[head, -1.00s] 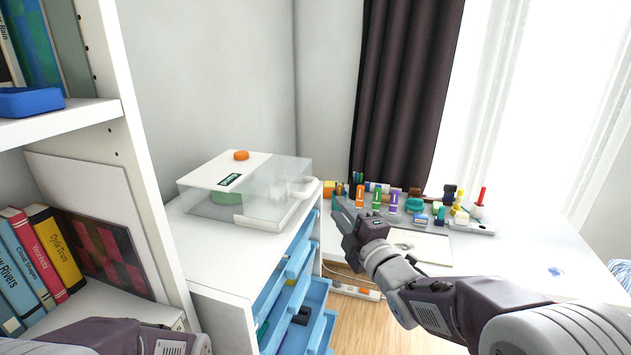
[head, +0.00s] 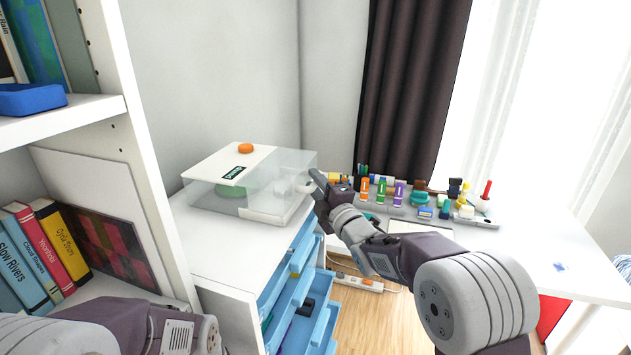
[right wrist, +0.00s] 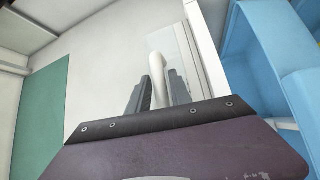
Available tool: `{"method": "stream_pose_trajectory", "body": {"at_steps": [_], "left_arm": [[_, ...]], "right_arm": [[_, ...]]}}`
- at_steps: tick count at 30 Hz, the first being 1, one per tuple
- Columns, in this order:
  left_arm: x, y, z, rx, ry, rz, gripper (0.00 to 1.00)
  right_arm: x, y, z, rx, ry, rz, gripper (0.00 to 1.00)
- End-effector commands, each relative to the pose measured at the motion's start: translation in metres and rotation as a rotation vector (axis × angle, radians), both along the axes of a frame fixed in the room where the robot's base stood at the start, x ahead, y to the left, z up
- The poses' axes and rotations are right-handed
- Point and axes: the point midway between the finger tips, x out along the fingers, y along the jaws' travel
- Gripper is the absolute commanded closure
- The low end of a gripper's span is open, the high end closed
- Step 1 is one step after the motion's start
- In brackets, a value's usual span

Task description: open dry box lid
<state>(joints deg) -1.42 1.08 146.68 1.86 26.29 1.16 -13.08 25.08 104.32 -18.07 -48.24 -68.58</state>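The dry box (head: 238,207) is a clear box on the white cabinet, with a white and clear lid, an orange knob (head: 245,148) and a green item inside. The lid lies flat and shut. A white handle (head: 304,187) sticks out at its right side. My right gripper (head: 316,183) is at this handle. In the right wrist view the pale handle (right wrist: 158,82) stands between the two grey fingers of the right gripper (right wrist: 158,92); whether they press on it I cannot tell. My left gripper is out of view; only my left arm shows at the lower left.
Open blue drawers (head: 300,290) stick out below the cabinet top (head: 205,250). A white desk (head: 500,255) with pens, bottles and a tray stands at right. A bookshelf (head: 140,170) rises close on the left. A power strip (head: 358,281) lies on the floor.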

Motion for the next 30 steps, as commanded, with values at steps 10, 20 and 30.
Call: {"method": "stream_pose_trajectory", "body": {"at_steps": [10, 20, 30], "left_arm": [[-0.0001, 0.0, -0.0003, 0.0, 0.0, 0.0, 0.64], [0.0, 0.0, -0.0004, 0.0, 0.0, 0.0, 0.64], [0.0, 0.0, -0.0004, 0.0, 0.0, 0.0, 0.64]], "right_arm": [[-0.0001, -0.0002, -0.0003, 0.0, 0.0, 0.0, 1.0], [-0.0002, -0.0003, -0.0007, 0.0, 0.001, 0.0, 1.0], [-0.0003, -0.0003, -0.001, -0.001, 0.002, -0.001, 1.0]]}}
